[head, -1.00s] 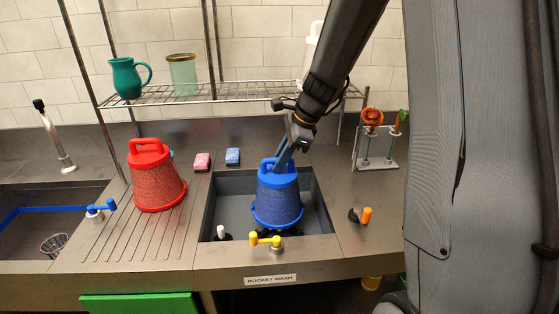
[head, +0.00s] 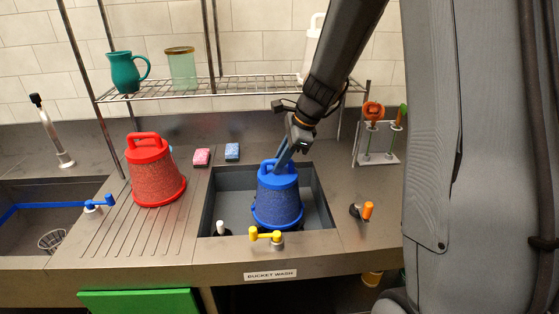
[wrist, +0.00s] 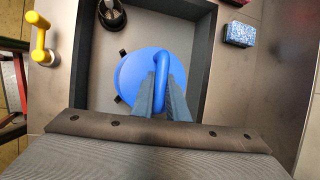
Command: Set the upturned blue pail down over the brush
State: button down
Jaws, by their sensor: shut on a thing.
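The upturned blue pail (head: 278,202) is upright, with its closed end and handle on top, inside the grey sink basin (head: 325,205). My gripper (head: 281,162) is shut on the pail's handle from above. In the wrist view the blue fingers (wrist: 161,104) straddle the handle over the pail's round base (wrist: 137,75). Black tabs (wrist: 121,53) stick out from beneath the pail on one side. The brush cannot be made out; the pail hides what is under it. Whether the rim touches the basin floor is unclear.
A white-topped black fitting (head: 221,229) stands in the basin's front left. A yellow tap lever (head: 265,235) is at the front edge, an orange one (head: 367,211) to the right. A red pail (head: 153,172) stands left; pink (head: 201,157) and blue (head: 232,151) sponges lie behind.

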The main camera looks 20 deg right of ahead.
jog(key=shift+f+b, duration=0.35)
jog(key=shift+f, duration=0.3)
jog(key=c, duration=1.7)
grip_release()
jog(key=shift+o, duration=0.2)
jog(key=v, duration=0.8)
jog(key=shift+b, duration=0.45)
jog(key=shift+f, duration=0.15)
jog(key=s+a+f+n+h, duration=0.1)
jog(key=s+f+n, duration=0.2)
jog(key=s+n, duration=0.3)
jog(key=s+a+f+n+g+h, duration=0.1)
jog(key=s+f+n, duration=0.2)
jog(key=s+n, duration=0.4)
jog(key=s+a+f+n+g+h, duration=0.1)
jog(key=s+f+n+h, duration=0.1)
jog(key=s+n, duration=0.5)
jog(key=shift+f, duration=0.65)
